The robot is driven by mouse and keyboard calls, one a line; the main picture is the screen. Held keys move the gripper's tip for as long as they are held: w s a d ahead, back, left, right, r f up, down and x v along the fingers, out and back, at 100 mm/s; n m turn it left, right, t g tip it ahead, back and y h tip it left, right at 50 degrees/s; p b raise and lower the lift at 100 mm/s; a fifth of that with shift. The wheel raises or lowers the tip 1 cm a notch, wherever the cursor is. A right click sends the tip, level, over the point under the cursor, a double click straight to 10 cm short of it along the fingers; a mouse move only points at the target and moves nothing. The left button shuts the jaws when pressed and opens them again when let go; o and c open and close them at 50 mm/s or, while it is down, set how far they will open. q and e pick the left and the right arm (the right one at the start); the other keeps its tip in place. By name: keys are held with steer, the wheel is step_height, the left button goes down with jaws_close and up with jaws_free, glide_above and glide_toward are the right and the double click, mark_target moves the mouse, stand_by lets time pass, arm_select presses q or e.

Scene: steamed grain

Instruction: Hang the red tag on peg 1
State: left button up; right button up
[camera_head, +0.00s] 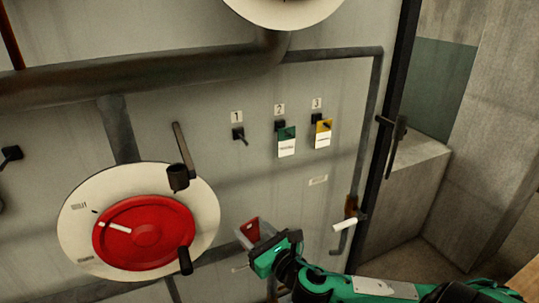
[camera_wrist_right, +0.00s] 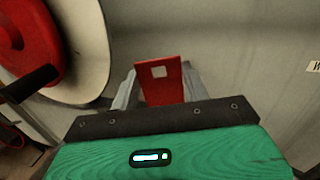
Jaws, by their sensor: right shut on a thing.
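The red tag (camera_head: 249,229) is held between the fingers of my right gripper (camera_head: 245,234), below the pegs and right of the red handwheel. In the right wrist view the tag (camera_wrist_right: 160,85) stands up between the two fingers, with a pale square hole near its top. Peg 1 (camera_head: 238,133) is a dark bare peg on the grey panel, under the label 1 (camera_head: 237,116). It is above the right gripper and nothing hangs on it. My left gripper is not in view.
A green tag (camera_head: 287,142) hangs on peg 2 and a yellow tag (camera_head: 323,134) on peg 3. A red handwheel (camera_head: 145,232) on a white disc (camera_head: 75,210), with a protruding handle, stands left of the gripper.

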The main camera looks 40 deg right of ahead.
steer(key=w+d+r+n+p, duration=0.1)
steer(key=d+r+p, duration=0.1)
steer(key=r, duration=0.6)
steer(key=w+d+r+n+p, duration=0.1)
steer(key=d+r, duration=0.2)
steer(key=r, duration=0.6)
steer(key=w+d+b, duration=0.2)
steer(key=w, duration=0.7)
steer(key=shift+f, duration=0.25)
stand_by(0.4)
stand_by(0.3)
steer(key=o, duration=1.1)
steer(key=shift+a, duration=0.1)
steer(key=shift+c, duration=0.2)
